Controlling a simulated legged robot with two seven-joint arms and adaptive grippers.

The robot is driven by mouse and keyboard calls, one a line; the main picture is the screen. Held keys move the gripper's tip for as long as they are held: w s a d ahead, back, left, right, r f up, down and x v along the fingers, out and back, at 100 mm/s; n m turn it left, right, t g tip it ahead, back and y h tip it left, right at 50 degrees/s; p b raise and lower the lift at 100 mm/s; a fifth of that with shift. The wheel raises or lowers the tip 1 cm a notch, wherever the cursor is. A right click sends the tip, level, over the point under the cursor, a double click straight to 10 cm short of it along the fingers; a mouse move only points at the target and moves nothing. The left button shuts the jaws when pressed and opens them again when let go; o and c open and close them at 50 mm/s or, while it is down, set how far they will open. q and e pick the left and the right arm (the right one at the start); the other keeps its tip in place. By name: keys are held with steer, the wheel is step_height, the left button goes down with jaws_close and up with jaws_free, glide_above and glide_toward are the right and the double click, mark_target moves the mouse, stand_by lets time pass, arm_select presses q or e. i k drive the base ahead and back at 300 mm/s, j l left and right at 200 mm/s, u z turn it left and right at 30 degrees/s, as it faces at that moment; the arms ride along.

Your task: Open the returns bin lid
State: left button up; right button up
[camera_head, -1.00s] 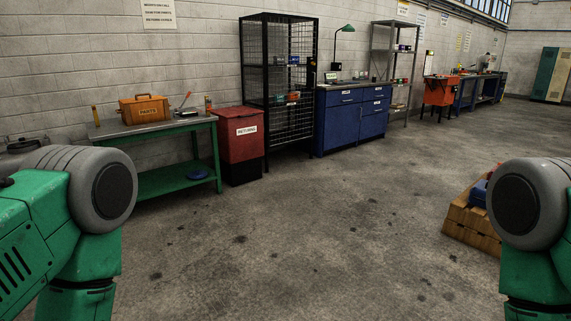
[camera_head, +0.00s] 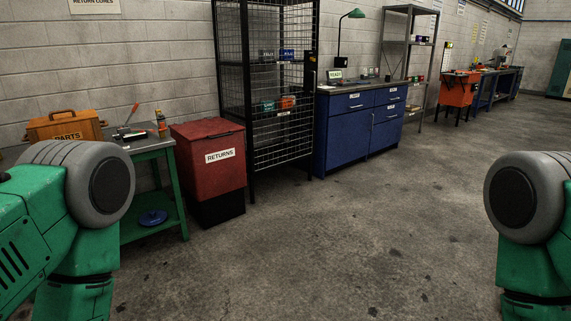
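The returns bin (camera_head: 212,181) is a red box on a black base with a white "RETURNS" label on its front. It stands against the wall, left of centre. Its red lid (camera_head: 205,129) is closed on top. Both my arms show only as green and grey links at the left and right picture edges. Neither gripper is in view, and nothing of mine touches the bin.
The concrete floor (camera_head: 330,245) ahead is clear.

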mark_target(211, 127)
steer(key=i, duration=2.75)
